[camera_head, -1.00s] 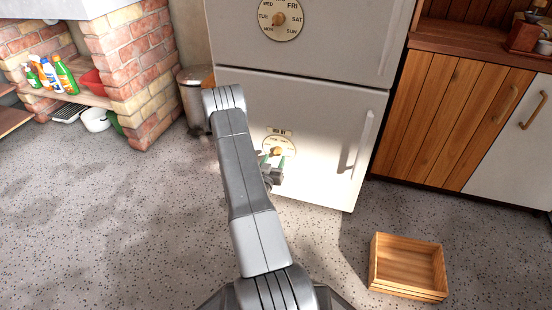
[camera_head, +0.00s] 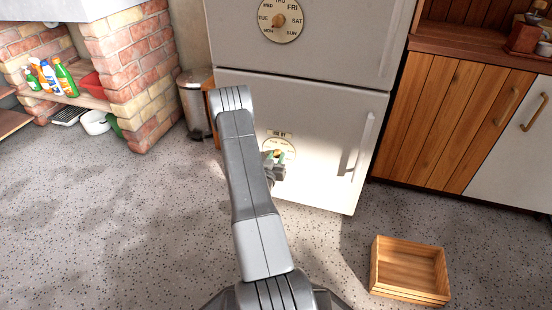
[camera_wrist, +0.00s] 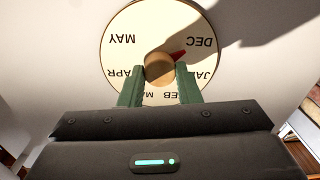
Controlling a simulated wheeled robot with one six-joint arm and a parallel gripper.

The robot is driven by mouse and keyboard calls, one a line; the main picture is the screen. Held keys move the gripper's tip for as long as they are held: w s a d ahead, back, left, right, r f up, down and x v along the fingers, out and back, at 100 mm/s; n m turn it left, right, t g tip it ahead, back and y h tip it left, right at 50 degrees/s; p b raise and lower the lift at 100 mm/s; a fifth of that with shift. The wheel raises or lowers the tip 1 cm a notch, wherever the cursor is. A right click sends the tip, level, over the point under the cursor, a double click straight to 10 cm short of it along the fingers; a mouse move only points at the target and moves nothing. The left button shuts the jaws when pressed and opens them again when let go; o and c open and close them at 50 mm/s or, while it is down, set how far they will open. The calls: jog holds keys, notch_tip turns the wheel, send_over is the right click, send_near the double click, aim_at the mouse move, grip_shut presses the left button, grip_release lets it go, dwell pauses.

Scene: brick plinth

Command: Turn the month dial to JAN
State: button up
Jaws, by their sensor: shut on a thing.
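The month dial (camera_wrist: 128,25) is a round cream disc on the fridge's lower door, its labels upside down in the wrist view. Its tan knob (camera_wrist: 159,70) has a red pointer (camera_wrist: 179,54) aimed at about DEC. JAN is just below DEC on the right, partly covered by a finger. MAY, APR and FEB also show. My gripper (camera_wrist: 160,72) has its green fingers on both sides of the knob, shut on it. In the head view the dial (camera_head: 290,147) is partly hidden by my gripper (camera_head: 275,158).
The white fridge (camera_head: 315,110) has a day dial (camera_head: 296,18) on its upper door and a handle (camera_head: 365,140) at right. A wooden crate (camera_head: 376,268) lies on the floor at right. A bin (camera_head: 193,105) stands left of the fridge.

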jog(key=m, duration=0.4)
jog(key=shift+m, duration=0.4)
jog(key=shift+f+m, duration=0.1)
jog(key=shift+m, duration=2.4)
jog(key=o, duration=1)
jog(key=p+v, duration=0.3)
jog(key=v, duration=1.1)
jog(key=shift+w+f+p, duration=0.1)
jog(key=shift+p, duration=0.25)
